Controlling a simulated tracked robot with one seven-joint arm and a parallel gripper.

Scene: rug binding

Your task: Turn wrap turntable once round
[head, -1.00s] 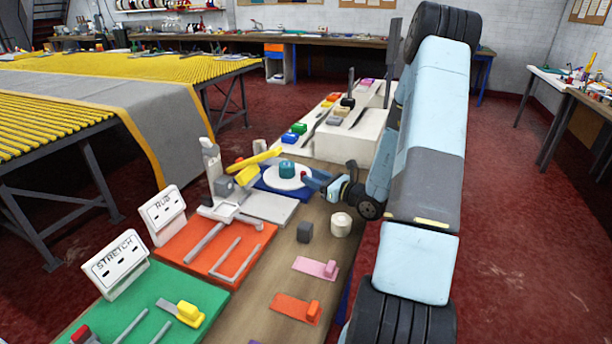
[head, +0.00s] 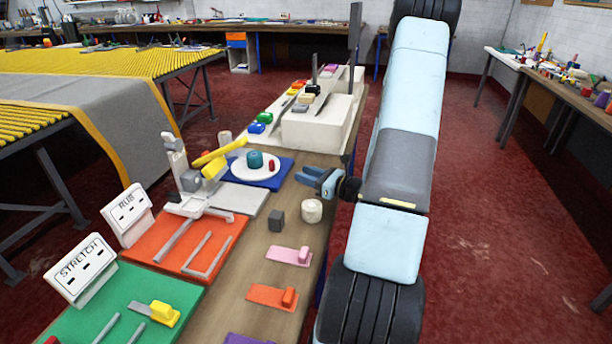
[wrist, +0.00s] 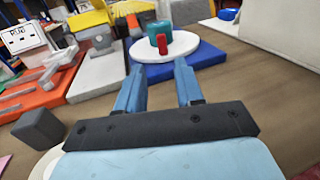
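The wrap turntable is a white round disc (head: 240,166) on a blue base (head: 270,179), with a teal cylinder (head: 255,159) at its middle and a small red peg (head: 271,166) near its rim. It also shows in the wrist view, with the white disc (wrist: 182,45), the teal cylinder (wrist: 159,30) and the red peg (wrist: 164,45). My gripper (head: 312,178) is to the right of the turntable, apart from it. Its two blue fingers (wrist: 158,78) are spread and nothing is between them. They point toward the red peg, which stands beyond the fingertips.
A yellow-handled grey tool stand (head: 205,168) is left of the turntable. A grey cube (head: 276,221) and a cream roll (head: 312,211) stand nearer on the bench. A white block (head: 315,122) is behind. Bare wood (head: 250,250) lies in front.

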